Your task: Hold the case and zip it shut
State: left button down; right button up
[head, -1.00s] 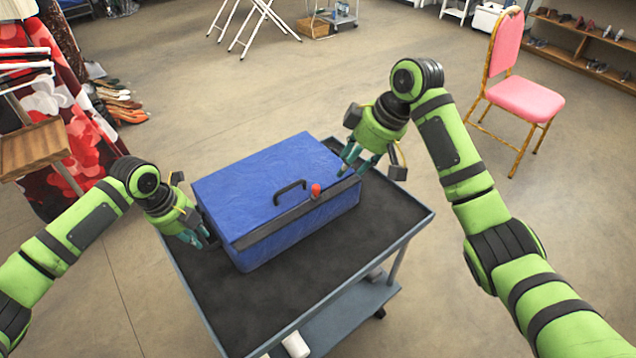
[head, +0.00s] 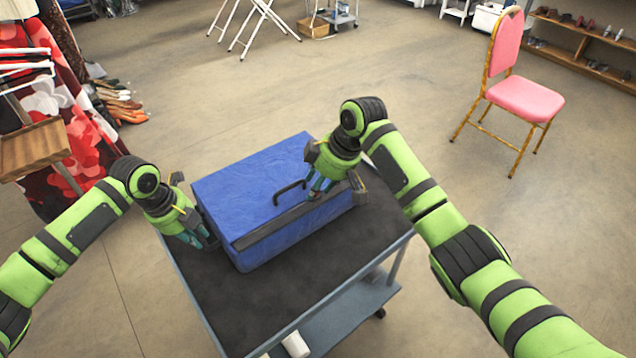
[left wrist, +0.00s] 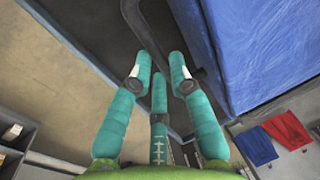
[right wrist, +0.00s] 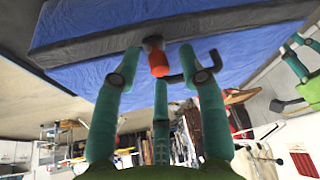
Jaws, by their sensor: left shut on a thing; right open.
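The blue case (head: 255,185) lies on the cart with a black carry handle (head: 290,190) on its lid and a dark zip band (head: 275,228) along its near edge. My left gripper (head: 203,238) is at the case's left end, shut on a dark side handle (left wrist: 135,15), which also runs between the fingers in the left wrist view. My right gripper (head: 318,192) is open over the zip band, right of the carry handle. The red zip pull (right wrist: 157,62) lies between its spread fingers in the right wrist view; the head view mostly hides it.
The case rests on the dark top of a grey cart (head: 240,318), with bare room in front of it. A pink chair (head: 520,95) stands at the right, a clothes rack with red floral cloth (head: 85,125) at the left. Open floor surrounds the cart.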

jog(key=shift+f, duration=0.1)
grip_shut()
pick_arm(q)
jog(key=shift+a, duration=0.1)
pick_arm(e)
jog(key=w+d, duration=0.4)
jog(key=d, duration=0.1)
jog(key=w+d, duration=0.2)
jog(key=d, duration=0.1)
jog(key=shift+w+d, duration=0.15)
jog(key=shift+d, duration=0.1)
pick_arm(q)
jog(key=shift+f, duration=0.1)
pick_arm(e)
jog(key=shift+c, duration=0.3)
grip_release()
jog(key=shift+o, duration=0.3)
jog(key=v, duration=1.2)
